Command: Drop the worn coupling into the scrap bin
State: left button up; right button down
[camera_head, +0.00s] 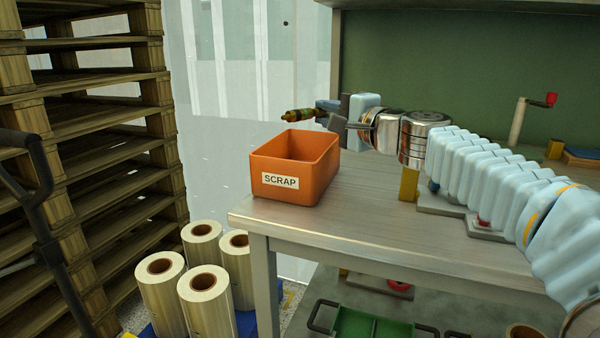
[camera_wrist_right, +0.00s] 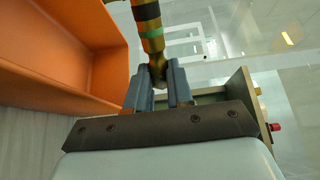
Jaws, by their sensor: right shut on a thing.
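The worn coupling (camera_head: 303,115) is a brass-coloured, dark-banded rod. It sticks out leftward from my right gripper (camera_head: 328,113), which is shut on its end. The wrist view shows the coupling (camera_wrist_right: 149,32) held at one end between the two grey fingers (camera_wrist_right: 157,85). The orange scrap bin (camera_head: 280,181), with a white SCRAP label, stands on the bench's left end. In the head view the coupling is above the bin's far rim. In the wrist view it is beside the bin's wall (camera_wrist_right: 100,80); whether it is over the opening I cannot tell. My left gripper is out of view.
The grey bench (camera_head: 370,215) has clear top right of the bin. A yellow block (camera_head: 409,184) stands near my right arm. A green board (camera_head: 440,75) backs the bench.

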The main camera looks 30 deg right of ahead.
jog(key=c, duration=0.9)
grip_release()
jog(key=s, duration=0.4)
jog(key=s+d+b, duration=0.1)
jog(key=s, duration=0.4)
jog(key=s+d, duration=0.1)
jog(key=s, duration=0.3)
jog(key=shift+s, duration=0.35)
jog(key=shift+a, duration=0.1)
